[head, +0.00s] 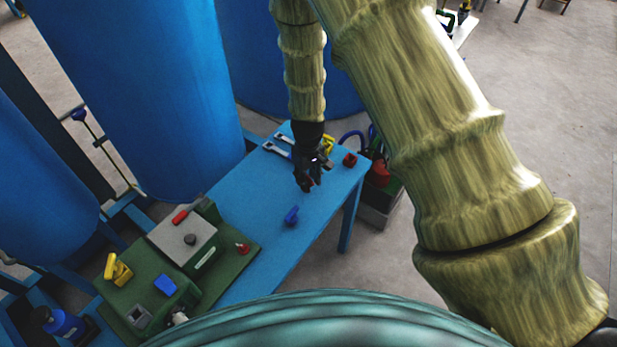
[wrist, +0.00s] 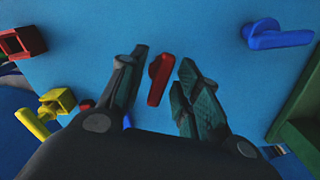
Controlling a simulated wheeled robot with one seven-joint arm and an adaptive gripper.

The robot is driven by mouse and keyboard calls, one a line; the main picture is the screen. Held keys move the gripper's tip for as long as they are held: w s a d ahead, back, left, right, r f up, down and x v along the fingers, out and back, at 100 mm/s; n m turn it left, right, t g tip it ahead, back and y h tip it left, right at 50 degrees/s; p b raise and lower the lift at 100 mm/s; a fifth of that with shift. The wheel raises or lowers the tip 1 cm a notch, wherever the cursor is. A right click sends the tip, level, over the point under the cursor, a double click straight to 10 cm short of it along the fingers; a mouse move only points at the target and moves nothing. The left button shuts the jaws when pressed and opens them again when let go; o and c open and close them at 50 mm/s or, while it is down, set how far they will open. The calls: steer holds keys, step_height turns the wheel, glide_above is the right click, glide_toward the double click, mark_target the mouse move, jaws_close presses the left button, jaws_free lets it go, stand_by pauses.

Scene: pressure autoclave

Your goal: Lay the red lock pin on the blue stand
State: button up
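The blue stand, a flat blue table (head: 262,200), runs diagonally across the middle of the head view and fills much of the wrist view (wrist: 215,22). My gripper (head: 307,187) is over its far half, pointing down. The red lock pin (wrist: 159,80), a small red piece with a rounded head, is between the two fingers of my gripper (wrist: 163,57) in the wrist view. A gap shows on each side of it, so the fingers are open around it. It appears to lie on the blue surface, though contact is hard to judge. In the head view the gripper mostly hides it.
A blue lever-shaped piece (head: 291,215) lies near the gripper. A red block (head: 350,160), yellow piece (head: 328,143) and wrenches (head: 276,149) are at the far end. A green machine (head: 225,262) with a red-handled part (head: 181,216) takes the near left. Blue tanks (head: 140,90) stand behind.

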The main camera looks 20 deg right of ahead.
mark_target(308, 178)
step_height(308, 178, up, 12)
steer(key=b, duration=0.2)
steer(key=shift+r+b, duration=0.15)
steer(key=shift+b, duration=0.15)
stand_by(0.4)
stand_by(0.4)
